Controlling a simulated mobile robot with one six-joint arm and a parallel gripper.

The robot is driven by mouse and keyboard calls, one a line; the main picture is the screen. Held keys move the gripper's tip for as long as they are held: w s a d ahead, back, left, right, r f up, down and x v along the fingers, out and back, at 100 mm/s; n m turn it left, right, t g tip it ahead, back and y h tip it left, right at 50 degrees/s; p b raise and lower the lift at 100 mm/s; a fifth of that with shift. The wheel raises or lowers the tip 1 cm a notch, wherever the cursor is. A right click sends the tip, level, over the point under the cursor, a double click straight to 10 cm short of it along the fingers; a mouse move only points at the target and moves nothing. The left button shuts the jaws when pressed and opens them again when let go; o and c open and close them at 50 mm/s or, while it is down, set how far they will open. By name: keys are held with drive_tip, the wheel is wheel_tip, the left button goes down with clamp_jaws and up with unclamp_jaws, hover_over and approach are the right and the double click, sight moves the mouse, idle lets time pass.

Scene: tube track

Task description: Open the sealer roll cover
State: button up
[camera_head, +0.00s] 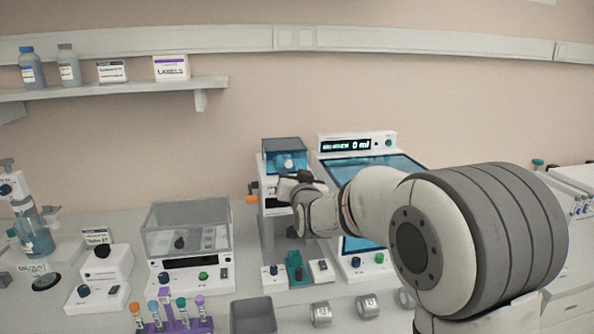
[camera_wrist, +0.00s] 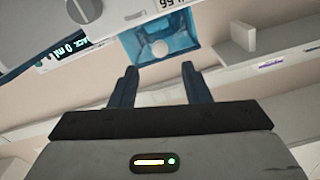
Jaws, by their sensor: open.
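The sealer roll cover (camera_head: 297,147) is a see-through blue box on top of a tall narrow machine, the sealer (camera_head: 268,218). A pale round roll shows inside it. The cover looks closed in the head view. In the wrist view the blue cover (camera_wrist: 181,38) is beyond the fingertips, with the pale roll (camera_wrist: 160,48) in it. My gripper (camera_head: 283,181) is just in front of the sealer, below the cover. In the wrist view my gripper (camera_wrist: 159,68) has two dark fingers spread apart with nothing between them. The fingers appear clear of the cover.
A machine with a blue panel and a display (camera_head: 346,145) stands right of the sealer, partly behind my arm. A clear-lidded box (camera_head: 187,228) stands to the left. A grey bin (camera_head: 253,316), a tube rack (camera_head: 180,324) and tape rolls (camera_head: 320,314) line the front.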

sight(290, 165)
drive_tip(key=p+x, duration=0.2)
drive_tip(key=x, duration=0.5)
drive_tip(key=shift+c, duration=0.5)
drive_tip(key=shift+f, duration=0.1)
clamp_jaws()
